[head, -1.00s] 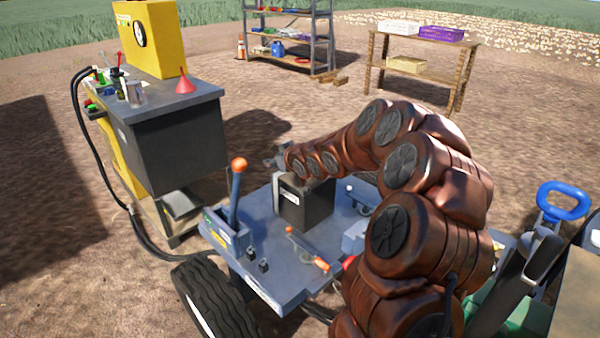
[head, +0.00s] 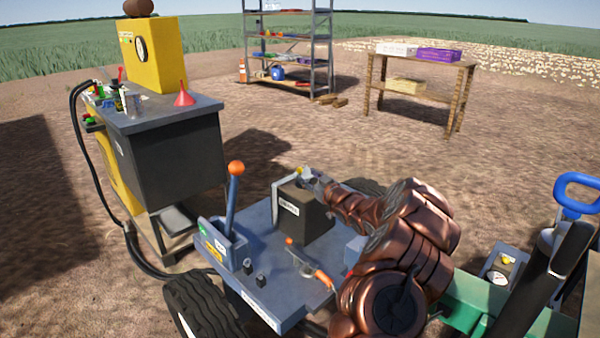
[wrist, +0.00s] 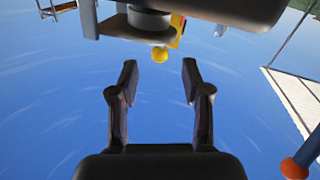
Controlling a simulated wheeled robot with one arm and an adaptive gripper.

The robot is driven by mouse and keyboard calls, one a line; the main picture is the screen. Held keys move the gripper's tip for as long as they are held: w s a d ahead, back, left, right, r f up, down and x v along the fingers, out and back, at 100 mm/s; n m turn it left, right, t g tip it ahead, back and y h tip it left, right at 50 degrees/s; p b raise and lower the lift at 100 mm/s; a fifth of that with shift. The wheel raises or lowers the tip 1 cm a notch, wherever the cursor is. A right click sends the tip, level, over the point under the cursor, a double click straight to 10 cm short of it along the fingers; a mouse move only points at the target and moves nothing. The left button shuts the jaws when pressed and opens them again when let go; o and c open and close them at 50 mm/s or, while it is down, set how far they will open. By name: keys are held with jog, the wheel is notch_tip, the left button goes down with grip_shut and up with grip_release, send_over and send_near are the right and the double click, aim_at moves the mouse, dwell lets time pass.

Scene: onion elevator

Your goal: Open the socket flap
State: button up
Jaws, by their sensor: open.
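A dark box (head: 306,219) with a white label stands on the blue-grey deck (head: 262,285). A grey bent bar (head: 276,205) runs up beside it and over its top. My gripper (head: 308,175) is at the top of this box, near a small yellow spot. In the wrist view my gripper (wrist: 160,72) is open, with two dark fingers apart and nothing between them. A yellow ball knob (wrist: 160,54) shows just past the fingertips, centred on the gap, under a grey cylinder (wrist: 150,22). I cannot clearly make out the socket flap; contact is not visible.
A blue lever with an orange knob (head: 235,167) stands at the deck's left; its knob also shows in the wrist view (wrist: 294,168). An orange-tipped handle (head: 322,279) lies in front. A yellow-and-dark machine (head: 170,140) stands left; a shelf (head: 287,50) and wooden table (head: 420,95) stand behind.

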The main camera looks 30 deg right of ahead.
aim_at(300, 172)
jog(key=shift+w+a, duration=0.1)
jog(key=shift+w, duration=2.75)
grip_shut()
